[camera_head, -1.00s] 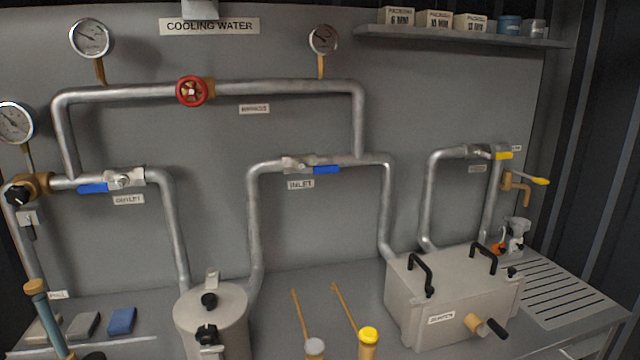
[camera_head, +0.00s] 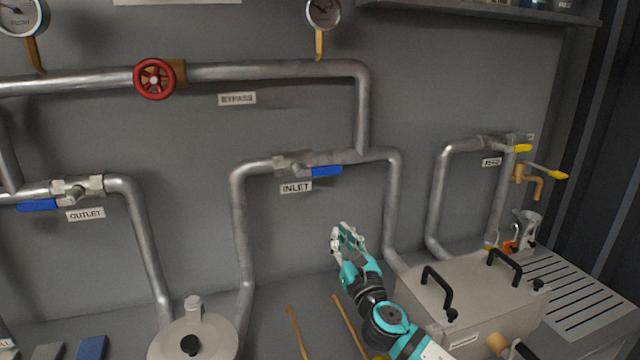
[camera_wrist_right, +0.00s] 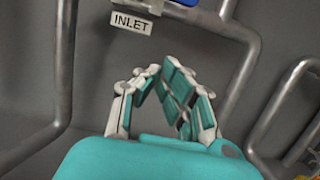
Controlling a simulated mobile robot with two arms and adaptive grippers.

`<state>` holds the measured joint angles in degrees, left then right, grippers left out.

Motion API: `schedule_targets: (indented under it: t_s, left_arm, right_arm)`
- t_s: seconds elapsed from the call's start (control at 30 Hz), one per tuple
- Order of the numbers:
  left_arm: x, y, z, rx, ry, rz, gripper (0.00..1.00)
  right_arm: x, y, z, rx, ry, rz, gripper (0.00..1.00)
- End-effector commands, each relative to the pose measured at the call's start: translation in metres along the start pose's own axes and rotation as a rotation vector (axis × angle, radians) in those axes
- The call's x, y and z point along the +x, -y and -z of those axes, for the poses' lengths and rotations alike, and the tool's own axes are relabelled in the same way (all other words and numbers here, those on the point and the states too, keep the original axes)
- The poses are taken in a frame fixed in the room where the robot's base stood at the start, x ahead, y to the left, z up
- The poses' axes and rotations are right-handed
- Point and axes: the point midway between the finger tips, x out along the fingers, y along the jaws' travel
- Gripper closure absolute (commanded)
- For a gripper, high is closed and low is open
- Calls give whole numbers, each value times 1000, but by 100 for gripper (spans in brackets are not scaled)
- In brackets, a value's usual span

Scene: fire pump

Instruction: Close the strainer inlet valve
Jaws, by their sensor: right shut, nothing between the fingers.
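The inlet valve (camera_head: 294,164) sits on the middle pipe above the label INLET (camera_head: 296,188). Its blue lever handle (camera_head: 326,171) points right, in line with the horizontal pipe. My right gripper (camera_head: 346,232) is below and slightly right of the lever, apart from it, its fingers pointing up. It is shut and empty; in the right wrist view its fingertips (camera_wrist_right: 160,72) come close together. The INLET label (camera_wrist_right: 131,22) and part of the blue lever (camera_wrist_right: 184,2) show at the top of that view. My left gripper is not in view.
The outlet valve (camera_head: 76,189) with a blue lever is at left, and the red bypass wheel (camera_head: 154,79) is above. A grey box (camera_head: 470,290) with black handles stands at lower right, near my right arm. The strainer pot (camera_head: 196,338) is at lower left.

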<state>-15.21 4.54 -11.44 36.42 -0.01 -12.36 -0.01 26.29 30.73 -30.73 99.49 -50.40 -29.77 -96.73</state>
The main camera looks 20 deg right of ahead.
Motion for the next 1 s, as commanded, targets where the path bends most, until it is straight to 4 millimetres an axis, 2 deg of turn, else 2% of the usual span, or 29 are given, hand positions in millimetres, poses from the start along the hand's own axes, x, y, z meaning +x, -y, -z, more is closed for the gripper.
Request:
schedule_targets:
  t_s: [0.1, 0.3, 0.4, 0.57, 0.7, 0.8, 0.97, 1.0]
  left_arm:
    - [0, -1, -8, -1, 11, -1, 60]
    - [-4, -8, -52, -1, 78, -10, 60]
    - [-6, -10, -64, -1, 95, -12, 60]
    - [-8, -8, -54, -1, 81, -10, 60]
    - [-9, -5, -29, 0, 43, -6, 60]
    - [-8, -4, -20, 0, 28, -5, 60]
    - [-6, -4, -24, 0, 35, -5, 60]
    - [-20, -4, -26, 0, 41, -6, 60]
  right_arm:
    - [2, 0, -1, -22, 4, -6, 100]
    - [1, 0, -1, -17, 3, -4, 100]
    - [4, 0, -2, -15, 4, -3, 100]
    - [23, 0, -3, -13, 4, -2, 100]
    - [52, -1, -4, -12, 5, -1, 100]
    - [73, -1, -2, -12, 4, -2, 100]
    - [105, -2, -2, -11, 3, -3, 100]
    - [107, -1, -18, -13, 5, -4, 100]
